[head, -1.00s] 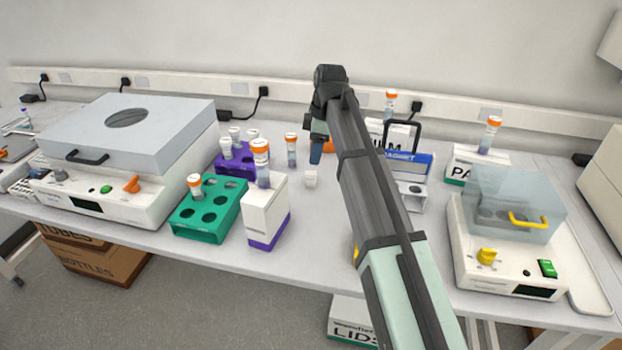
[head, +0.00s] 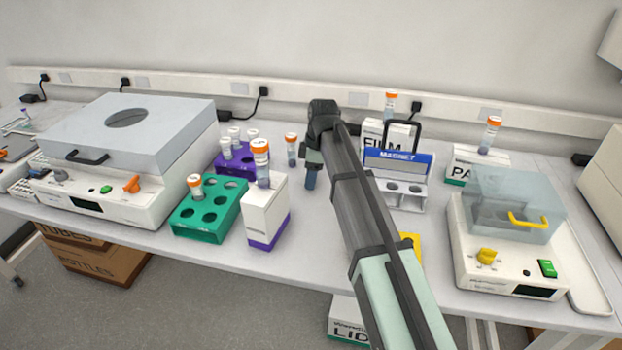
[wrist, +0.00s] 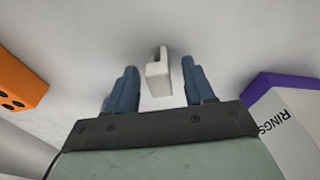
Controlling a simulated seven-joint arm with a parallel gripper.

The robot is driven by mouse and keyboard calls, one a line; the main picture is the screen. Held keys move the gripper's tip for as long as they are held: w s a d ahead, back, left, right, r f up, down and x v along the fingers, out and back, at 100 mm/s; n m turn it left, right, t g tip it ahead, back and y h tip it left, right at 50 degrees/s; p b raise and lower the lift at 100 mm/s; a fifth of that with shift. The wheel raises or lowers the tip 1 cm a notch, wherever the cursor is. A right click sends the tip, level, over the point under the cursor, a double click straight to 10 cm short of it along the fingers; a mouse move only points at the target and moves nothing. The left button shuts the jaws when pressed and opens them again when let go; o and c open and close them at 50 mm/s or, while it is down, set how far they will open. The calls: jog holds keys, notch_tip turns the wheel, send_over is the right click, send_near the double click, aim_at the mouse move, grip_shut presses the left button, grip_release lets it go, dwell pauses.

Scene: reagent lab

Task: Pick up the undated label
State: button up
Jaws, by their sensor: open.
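A small white piece (wrist: 158,76), which looks like the label, stands on the bench in the wrist view. My gripper (wrist: 160,84) is open, with one blue finger on each side of the piece and a visible gap to each. In the head view my gripper (head: 311,179) is low over the bench, right of the white and purple box, and the small white piece is hidden there. I cannot read any date or writing on it.
The white and purple box (head: 265,215), marked RINGS in the wrist view (wrist: 296,112), stands close by. An orange block (wrist: 20,83) lies on the other side. A green rack (head: 205,222), purple rack (head: 232,168) and magnet stand (head: 398,170) are around. Bare bench lies in front.

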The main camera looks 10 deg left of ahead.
grip_shut()
dwell(0.5)
